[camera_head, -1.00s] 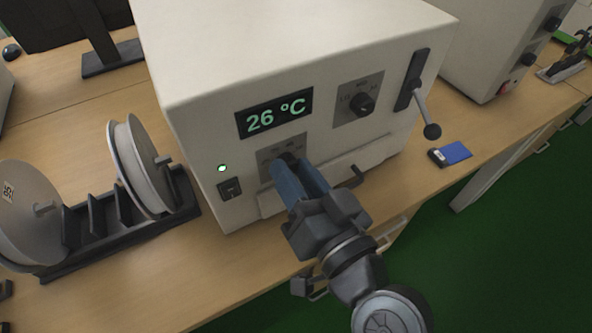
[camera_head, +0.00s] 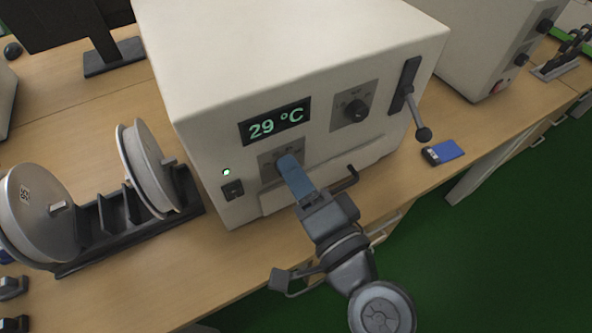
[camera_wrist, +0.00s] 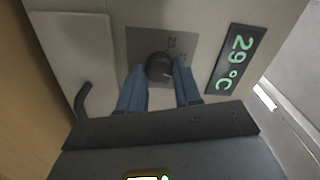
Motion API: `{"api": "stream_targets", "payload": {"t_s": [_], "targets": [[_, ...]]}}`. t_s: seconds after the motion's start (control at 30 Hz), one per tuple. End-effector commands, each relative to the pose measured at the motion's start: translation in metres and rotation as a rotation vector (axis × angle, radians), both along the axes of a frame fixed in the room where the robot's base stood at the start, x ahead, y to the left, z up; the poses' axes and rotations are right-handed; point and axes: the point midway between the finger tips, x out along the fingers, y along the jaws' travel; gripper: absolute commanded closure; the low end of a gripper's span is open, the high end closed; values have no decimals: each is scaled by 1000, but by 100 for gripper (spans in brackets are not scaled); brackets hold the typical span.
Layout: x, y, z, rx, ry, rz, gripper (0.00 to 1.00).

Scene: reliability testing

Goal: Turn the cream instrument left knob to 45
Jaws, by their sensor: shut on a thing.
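The cream instrument (camera_head: 290,60) stands on the wooden bench. Its display (camera_head: 275,123) reads 29 °C; the display (camera_wrist: 236,60) also shows in the wrist view. The left knob (camera_wrist: 158,67) is dark and round, on a grey plate below the display. My gripper (camera_head: 287,163) reaches the front panel at this knob, and its blue fingers hide most of the knob in the head view. In the wrist view my gripper (camera_wrist: 160,82) has one finger on each side of the knob and is shut on it.
A second knob (camera_head: 355,110) and a lever (camera_head: 415,105) are on the right of the front panel. A black handle (camera_head: 345,179) juts out below. A spool rack (camera_head: 110,215) stands left, and a small blue item (camera_head: 447,150) lies right.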

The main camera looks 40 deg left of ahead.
Motion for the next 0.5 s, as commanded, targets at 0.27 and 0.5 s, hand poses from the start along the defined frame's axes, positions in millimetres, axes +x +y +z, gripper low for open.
{"api": "stream_targets", "payload": {"t_s": [0.27, 0.5], "targets": [[1, -1, -1, 27, 66, -2, 97], [1, -1, -1, 31, 75, -2, 97]]}}
